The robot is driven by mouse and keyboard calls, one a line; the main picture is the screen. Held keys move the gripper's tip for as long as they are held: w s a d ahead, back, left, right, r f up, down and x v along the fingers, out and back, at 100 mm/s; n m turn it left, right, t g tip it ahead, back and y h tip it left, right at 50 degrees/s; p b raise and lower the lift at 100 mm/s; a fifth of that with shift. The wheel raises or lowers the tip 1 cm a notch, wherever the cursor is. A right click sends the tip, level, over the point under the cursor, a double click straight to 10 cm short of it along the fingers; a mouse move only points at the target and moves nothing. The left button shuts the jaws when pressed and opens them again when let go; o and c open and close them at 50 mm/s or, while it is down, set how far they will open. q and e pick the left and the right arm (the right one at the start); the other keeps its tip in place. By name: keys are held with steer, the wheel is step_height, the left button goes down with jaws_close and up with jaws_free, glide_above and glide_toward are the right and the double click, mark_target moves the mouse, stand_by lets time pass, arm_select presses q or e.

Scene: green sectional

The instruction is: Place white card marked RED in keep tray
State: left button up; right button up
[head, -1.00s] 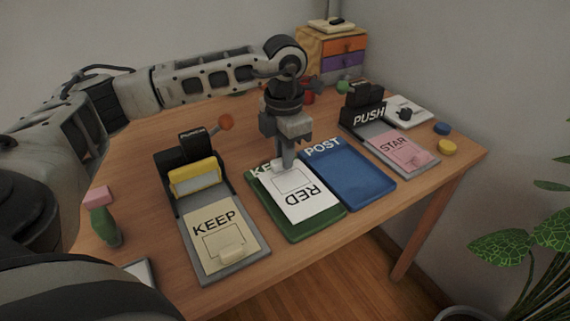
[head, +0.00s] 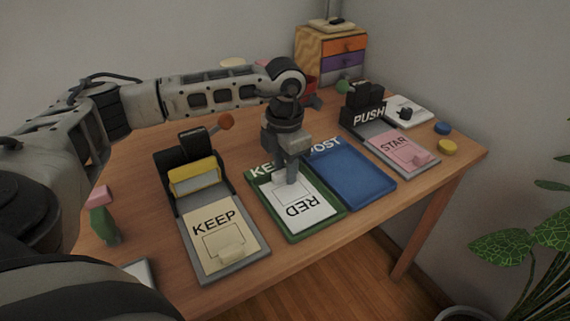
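The white card marked RED (head: 307,210) lies flat, or very nearly so, inside the green KEEP tray (head: 341,213), with its lettering upside down to me. The tray's green rim shows around the card, and part of the tray's label is hidden by my gripper. My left gripper (head: 291,180) points down at the card's upper part, its fingers close together and shut on the card there. My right gripper is not in view.
The blue POST tray (head: 352,178) sits just right of the KEEP tray. Left is a stamp press with a cream KEEP card (head: 222,236). Behind right is the PUSH press (head: 365,112) with a pink STAR card (head: 398,150). A drawer box (head: 331,55) stands at the back.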

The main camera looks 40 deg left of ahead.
arm_select(q)
steer(key=shift+r, duration=0.1)
steer(key=shift+r, duration=0.25)
step_height(320, 180, up, 12)
steer(key=shift+f+p, duration=0.15)
steer(key=shift+p, duration=0.3)
